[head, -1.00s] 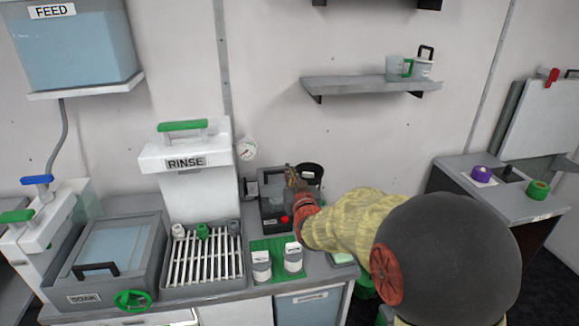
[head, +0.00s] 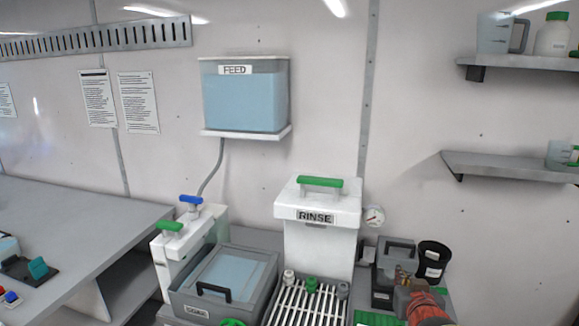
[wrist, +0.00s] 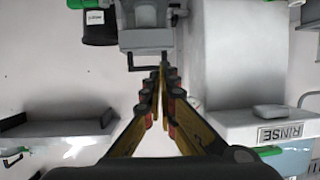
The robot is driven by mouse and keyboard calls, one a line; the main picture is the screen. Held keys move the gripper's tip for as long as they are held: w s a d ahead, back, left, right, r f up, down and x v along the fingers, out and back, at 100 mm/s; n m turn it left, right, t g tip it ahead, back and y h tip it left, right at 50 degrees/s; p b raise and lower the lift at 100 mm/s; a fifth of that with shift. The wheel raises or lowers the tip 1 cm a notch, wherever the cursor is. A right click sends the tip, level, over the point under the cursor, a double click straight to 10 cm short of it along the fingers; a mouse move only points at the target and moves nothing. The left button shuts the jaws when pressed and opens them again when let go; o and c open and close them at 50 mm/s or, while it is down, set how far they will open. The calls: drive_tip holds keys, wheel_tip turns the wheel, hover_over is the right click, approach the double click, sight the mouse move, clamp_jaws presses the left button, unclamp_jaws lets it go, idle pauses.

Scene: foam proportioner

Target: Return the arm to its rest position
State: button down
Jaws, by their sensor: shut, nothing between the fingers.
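My gripper (head: 402,278) shows at the lower right of the head view, with my red wrist part below it. It is over the area of the dark grey device (head: 395,258) to the right of the RINSE tank (head: 322,232). In the wrist view my gripper (wrist: 163,82) has its fingers shut and empty. Ahead of its tips is a grey block with a dark handle (wrist: 147,62), apart from the fingers as far as I can tell. Most of my arm is outside the head view.
A black cup (head: 432,262) stands right of the device. Left are the SOAK basin (head: 262,275), a slatted rack (head: 305,303) and a white unit with green and blue handles (head: 188,240). The FEED tank (head: 245,95) and shelves (head: 510,167) are on the wall. The left bench (head: 80,220) has free room.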

drive_tip(key=s+a+n+g+y, duration=0.1)
drive_tip(key=s+a+g, duration=0.3)
drive_tip(key=s, duration=1)
drive_tip(key=s+a+n+g+y+p, duration=0.1)
drive_tip(key=s+a+g, duration=0.3)
drive_tip(key=s, duration=1.1)
drive_tip(key=a, duration=0.2)
drive_tip(key=shift+a+r+y, duration=0.25)
drive_tip(key=shift+a+y, duration=0.05)
drive_tip(key=c, duration=2.6)
unclamp_jaws()
